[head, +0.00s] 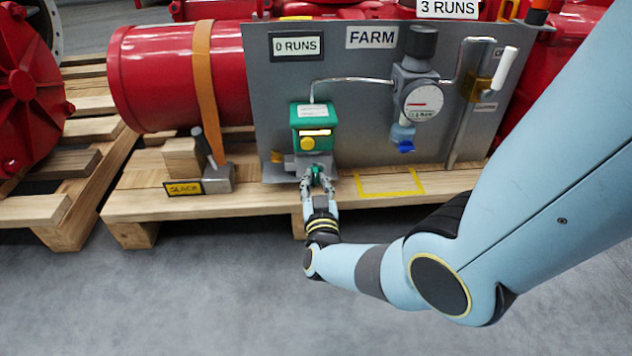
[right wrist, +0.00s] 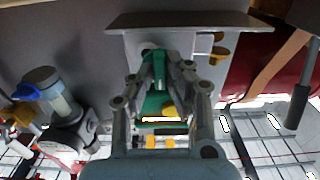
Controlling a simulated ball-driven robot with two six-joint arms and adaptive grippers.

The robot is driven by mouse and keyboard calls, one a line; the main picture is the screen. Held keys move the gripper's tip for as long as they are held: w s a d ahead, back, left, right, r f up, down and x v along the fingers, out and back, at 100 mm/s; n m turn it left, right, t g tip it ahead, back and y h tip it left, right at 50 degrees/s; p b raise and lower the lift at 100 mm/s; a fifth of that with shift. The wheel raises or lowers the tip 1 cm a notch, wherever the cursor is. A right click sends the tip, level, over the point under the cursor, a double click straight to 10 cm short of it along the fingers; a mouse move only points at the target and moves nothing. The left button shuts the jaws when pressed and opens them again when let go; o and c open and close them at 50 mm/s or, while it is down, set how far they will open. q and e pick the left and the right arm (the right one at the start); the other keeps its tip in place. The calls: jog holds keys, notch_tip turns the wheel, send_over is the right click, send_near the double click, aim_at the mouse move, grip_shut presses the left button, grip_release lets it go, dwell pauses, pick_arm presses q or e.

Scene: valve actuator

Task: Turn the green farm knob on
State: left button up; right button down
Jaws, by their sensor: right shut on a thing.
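The green knob (head: 317,171) is low on the grey panel, under the green box (head: 301,118) with a yellow button, in the column beneath the "0 RUNS" sign. My right gripper (head: 317,180) reaches it from the front and is shut on it, one finger on each side. In the right wrist view, the green knob (right wrist: 153,60) shows between the fingers, which partly hide it. How far the knob is turned cannot be told. My left gripper is not in view.
The "FARM" sign (head: 371,36) and a round gauge (head: 422,102) with a blue tap (head: 406,146) are to the right. A lever on a grey base (head: 218,178) with a "SLACK" label stands to the left on the wooden pallet (head: 240,201). The floor in front is clear.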

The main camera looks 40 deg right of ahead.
jog(key=shift+f, duration=0.1)
jog(key=c, duration=1.3)
grip_release()
jog(key=shift+c, duration=0.2)
jog(key=shift+s, duration=0.1)
jog(key=v, duration=1.2)
